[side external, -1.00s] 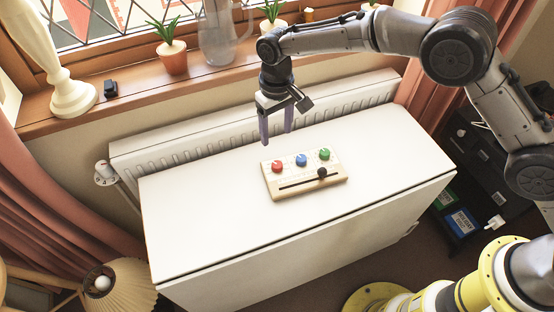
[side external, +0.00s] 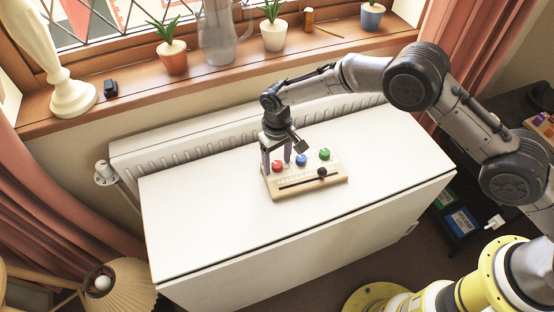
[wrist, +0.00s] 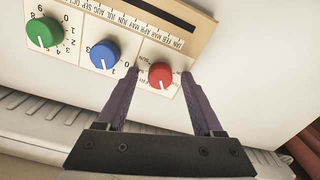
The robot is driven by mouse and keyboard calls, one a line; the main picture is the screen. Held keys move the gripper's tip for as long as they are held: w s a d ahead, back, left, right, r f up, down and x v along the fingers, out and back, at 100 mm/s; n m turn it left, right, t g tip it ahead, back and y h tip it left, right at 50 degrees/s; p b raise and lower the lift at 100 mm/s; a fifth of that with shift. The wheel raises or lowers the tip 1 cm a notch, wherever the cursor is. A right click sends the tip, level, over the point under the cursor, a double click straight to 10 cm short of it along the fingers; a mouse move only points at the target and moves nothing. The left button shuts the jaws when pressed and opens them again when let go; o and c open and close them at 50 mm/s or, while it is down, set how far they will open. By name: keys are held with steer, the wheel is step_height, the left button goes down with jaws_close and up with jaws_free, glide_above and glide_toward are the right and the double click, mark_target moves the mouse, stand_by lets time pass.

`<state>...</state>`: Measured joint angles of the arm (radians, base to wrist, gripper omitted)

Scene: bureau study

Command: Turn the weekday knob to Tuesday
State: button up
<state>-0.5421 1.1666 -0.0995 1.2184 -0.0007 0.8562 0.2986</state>
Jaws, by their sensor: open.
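A wooden panel (side external: 309,188) with three round knobs lies on the white table. The red knob (side external: 277,166) is at its left end in the side view. In the wrist view the red knob (wrist: 160,76) has small word labels around it, too small to read surely, and its white pointer points down the picture. The labels mark it out from the numbered knobs. My gripper (side external: 276,163) is open and low over the panel's left end. In the wrist view its two fingers (wrist: 159,73) stand on either side of the red knob, with gaps visible; contact is not clear.
The blue knob (wrist: 104,54) sits beside the red one, close to one finger, and the green knob (wrist: 43,33) lies beyond it. A black slider ball (side external: 322,172) stands on a slot with month labels. The table (side external: 210,210) around the panel is clear.

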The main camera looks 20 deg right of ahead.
jaws_close()
steer(key=shift+n, duration=3.5)
jaws_free()
